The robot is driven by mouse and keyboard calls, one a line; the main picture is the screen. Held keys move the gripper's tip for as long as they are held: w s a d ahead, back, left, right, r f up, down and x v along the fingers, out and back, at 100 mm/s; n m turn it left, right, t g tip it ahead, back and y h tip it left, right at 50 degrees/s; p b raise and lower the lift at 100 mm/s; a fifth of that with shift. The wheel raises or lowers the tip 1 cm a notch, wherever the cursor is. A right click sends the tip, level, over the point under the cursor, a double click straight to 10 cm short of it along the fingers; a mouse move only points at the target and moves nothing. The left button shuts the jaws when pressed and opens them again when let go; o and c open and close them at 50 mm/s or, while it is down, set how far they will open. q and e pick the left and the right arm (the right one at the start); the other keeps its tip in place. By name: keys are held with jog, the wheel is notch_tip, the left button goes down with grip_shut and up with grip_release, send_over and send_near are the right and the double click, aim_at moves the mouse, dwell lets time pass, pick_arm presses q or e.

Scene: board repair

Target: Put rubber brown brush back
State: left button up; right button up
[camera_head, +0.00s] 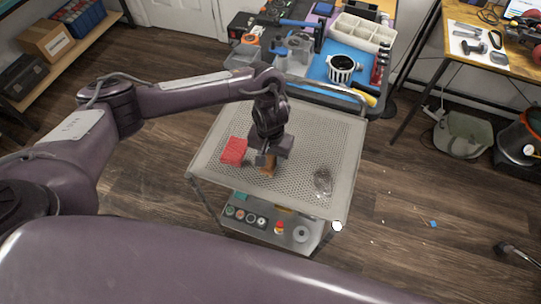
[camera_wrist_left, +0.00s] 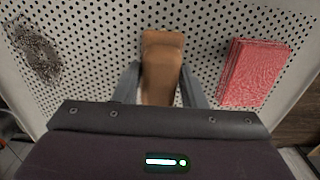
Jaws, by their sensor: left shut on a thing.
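The brown brush (camera_wrist_left: 161,72) is an orange-brown block with a long body, between the two fingers of my left gripper (camera_wrist_left: 158,88) in the left wrist view. My left gripper is shut on it. In the head view the brush (camera_head: 268,169) shows just below my left gripper (camera_head: 266,160), over the perforated top of the cart (camera_head: 300,135). I cannot tell whether the brush touches the cart top. My right gripper is not in view.
A red cloth or sponge (camera_head: 234,150) lies left of the brush on the cart. A grey wire scrubber (camera_head: 323,182) lies to the right. Behind is a crowded workbench with a blue mat (camera_head: 318,68) and a white organizer (camera_head: 360,32).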

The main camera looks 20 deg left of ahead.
aim_at(271, 156)
pick_arm(q)
jog(key=o, duration=0.9)
jog(key=shift+f, duration=0.1)
jog(key=shift+o, duration=0.2)
notch_tip(271, 156, up, 12)
jog(key=p, duration=0.3)
jog(key=shift+r+p, duration=0.2)
jog(key=shift+p, duration=0.1)
